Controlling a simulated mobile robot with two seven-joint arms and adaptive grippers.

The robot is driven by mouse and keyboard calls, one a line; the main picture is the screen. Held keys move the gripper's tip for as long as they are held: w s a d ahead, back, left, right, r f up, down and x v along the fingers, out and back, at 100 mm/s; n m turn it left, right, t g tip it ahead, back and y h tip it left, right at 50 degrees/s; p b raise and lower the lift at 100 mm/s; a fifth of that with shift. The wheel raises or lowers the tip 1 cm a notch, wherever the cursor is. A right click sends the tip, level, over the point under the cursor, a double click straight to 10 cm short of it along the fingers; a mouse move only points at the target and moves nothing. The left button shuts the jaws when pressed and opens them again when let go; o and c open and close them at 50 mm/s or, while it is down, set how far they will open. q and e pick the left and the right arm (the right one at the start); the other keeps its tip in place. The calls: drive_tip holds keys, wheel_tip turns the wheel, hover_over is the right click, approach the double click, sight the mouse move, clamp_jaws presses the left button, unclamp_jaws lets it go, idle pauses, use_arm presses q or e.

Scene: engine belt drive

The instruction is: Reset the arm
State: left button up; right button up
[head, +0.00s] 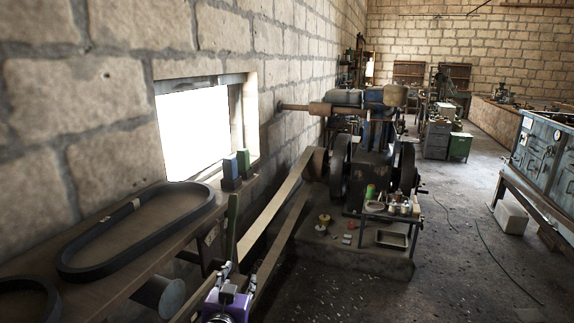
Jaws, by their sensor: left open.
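My left gripper (236,279) is at the bottom of the head view, left of centre, above a purple-banded wrist. Its fingers point up and away and are apart, with nothing visibly held between them. It overlaps the long flat tan belt (279,205) in the picture; I cannot tell how close they are. A narrow dark green upright bar (232,226) shows just beyond the fingers; whether it touches them is unclear. My right gripper is out of view.
A wooden bench (120,292) along the left wall holds a black belt loop (70,268), with blue and green boxes near the window. The engine (372,160) stands ahead; a small tool tray (392,239) is before it. The floor at right is mostly open, with cables.

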use_arm(q)
drive_tip(key=s+a+f+g, duration=0.2)
drive_tip(key=s+f, duration=0.7)
drive_tip(key=s, duration=0.5)
drive_tip(key=s+a+f+n+g+p, duration=0.1)
drive_tip(key=s+a+f+g, duration=0.1)
drive_tip(key=s+f, duration=0.7)
drive_tip(key=s+a+f+g, duration=0.3)
drive_tip(key=s+f, duration=0.6)
drive_tip(key=s, duration=1.2)
drive_tip(key=shift+s+a, duration=0.15)
drive_tip(key=shift+s, duration=0.05)
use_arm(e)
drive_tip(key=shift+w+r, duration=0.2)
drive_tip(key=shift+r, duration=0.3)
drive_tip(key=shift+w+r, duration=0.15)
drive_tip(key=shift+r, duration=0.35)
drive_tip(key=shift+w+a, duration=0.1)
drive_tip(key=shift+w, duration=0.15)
